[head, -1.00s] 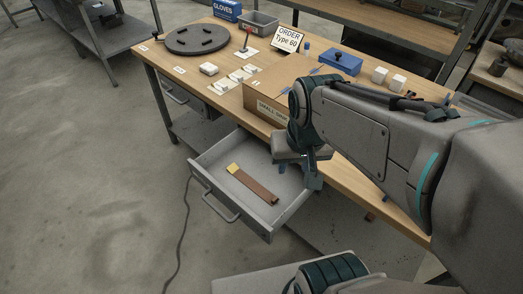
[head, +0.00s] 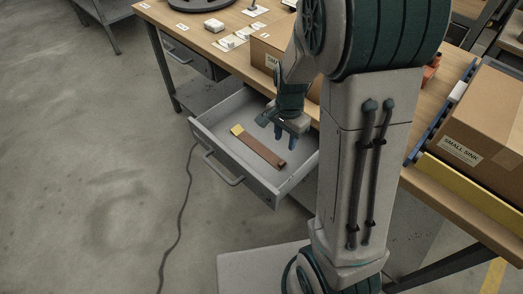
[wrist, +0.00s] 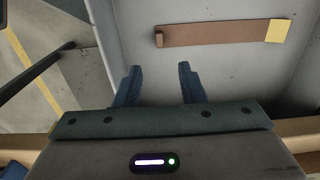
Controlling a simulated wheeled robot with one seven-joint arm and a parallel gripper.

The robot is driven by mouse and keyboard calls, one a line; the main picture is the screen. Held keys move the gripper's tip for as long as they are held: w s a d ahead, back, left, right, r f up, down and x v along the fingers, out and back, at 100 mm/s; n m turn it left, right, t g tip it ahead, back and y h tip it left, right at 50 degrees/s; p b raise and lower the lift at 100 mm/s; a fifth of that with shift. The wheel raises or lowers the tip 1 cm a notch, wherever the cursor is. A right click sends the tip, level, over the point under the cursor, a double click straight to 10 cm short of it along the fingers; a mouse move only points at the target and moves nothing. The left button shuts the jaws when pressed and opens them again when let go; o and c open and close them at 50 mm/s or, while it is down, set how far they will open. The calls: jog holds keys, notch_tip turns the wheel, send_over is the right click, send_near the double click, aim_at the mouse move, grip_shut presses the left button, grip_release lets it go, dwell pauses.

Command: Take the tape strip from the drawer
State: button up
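The tape strip (head: 258,147) is a long brown band with a yellow end, lying flat in the open grey drawer (head: 229,163). In the wrist view the strip (wrist: 215,32) runs across the drawer floor, its yellow end at the right. My gripper (head: 284,139) is over the right part of the drawer, near the strip's plain brown end. In the wrist view its two blue fingers (wrist: 157,75) are apart with nothing between them, and the strip lies beyond the fingertips, not touched in that view.
The wooden workbench (head: 233,44) stands above the drawer, with a cardboard box (head: 266,58) near its edge. A small-sink box (head: 478,120) is at the right. The drawer walls enclose the strip. Open floor (head: 90,180) lies at the left.

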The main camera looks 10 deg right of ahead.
aim_at(282, 162)
notch_tip(282, 162, down, 11)
jog(key=shift+s+a+b, duration=0.1)
jog(key=shift+s+b, duration=0.05)
jog(key=shift+b, duration=0.9)
grip_shut()
